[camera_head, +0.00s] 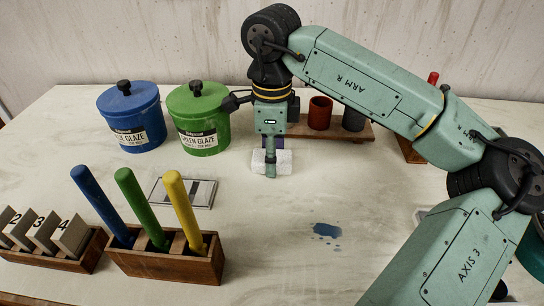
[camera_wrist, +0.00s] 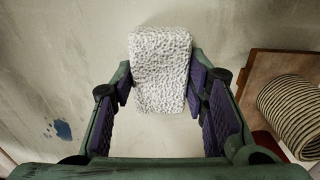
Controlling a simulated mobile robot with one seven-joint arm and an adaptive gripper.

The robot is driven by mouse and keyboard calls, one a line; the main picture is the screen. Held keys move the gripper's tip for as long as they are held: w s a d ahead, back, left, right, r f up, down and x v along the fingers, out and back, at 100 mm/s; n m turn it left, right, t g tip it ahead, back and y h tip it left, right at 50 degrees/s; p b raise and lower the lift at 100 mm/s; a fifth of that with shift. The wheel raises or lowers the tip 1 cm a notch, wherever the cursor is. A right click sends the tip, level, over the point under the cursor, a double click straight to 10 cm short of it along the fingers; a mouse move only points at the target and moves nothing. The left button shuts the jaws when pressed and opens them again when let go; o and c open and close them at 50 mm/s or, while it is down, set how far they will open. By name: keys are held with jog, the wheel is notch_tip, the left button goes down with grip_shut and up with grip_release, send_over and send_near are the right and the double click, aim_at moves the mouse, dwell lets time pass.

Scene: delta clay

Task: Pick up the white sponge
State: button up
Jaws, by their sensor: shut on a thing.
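The white sponge (camera_head: 284,161) is a pale block on the table near the middle in the head view, partly hidden by my gripper. My gripper (camera_head: 271,165) comes down on it from above. In the wrist view the sponge (camera_wrist: 161,70) is white and rough-textured, and it sits between the purple pads of my gripper (camera_wrist: 160,92). The gripper is shut on the sponge. Whether the sponge is lifted off the table cannot be told.
Blue (camera_head: 130,117) and green (camera_head: 200,118) glaze pots stand behind left. A wooden block (camera_head: 165,262) holds three coloured rods. A wooden board (camera_head: 350,133) carries a dark red cup (camera_head: 320,113). A blue spill (camera_head: 327,231) lies front right, with clear table around it.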

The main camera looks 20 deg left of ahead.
jog(key=shift+r, duration=0.45)
jog(key=shift+s+d+r+b, duration=0.15)
jog(key=shift+s+r+b, duration=0.15)
jog(key=shift+r, duration=0.3)
jog(key=shift+s+d+r+b, duration=0.15)
jog(key=shift+r+b, duration=0.25)
jog(key=shift+r, duration=0.2)
jog(key=s+d+b, duration=0.1)
jog(key=s+d, duration=0.1)
jog(key=s, duration=0.2)
jog(key=s+d+r+b, duration=0.1)
jog(key=s+d, duration=0.2)
jog(key=s, duration=0.1)
jog(key=s+d+b, duration=0.1)
jog(key=s+d, duration=0.1)
jog(key=s, duration=0.3)
jog(key=shift+d+r, duration=0.25)
jog(key=shift+r, duration=0.1)
jog(key=o, duration=0.4)
jog(key=c, duration=0.5)
jog(key=shift+o, duration=0.2)
jog(key=shift+w, duration=0.1)
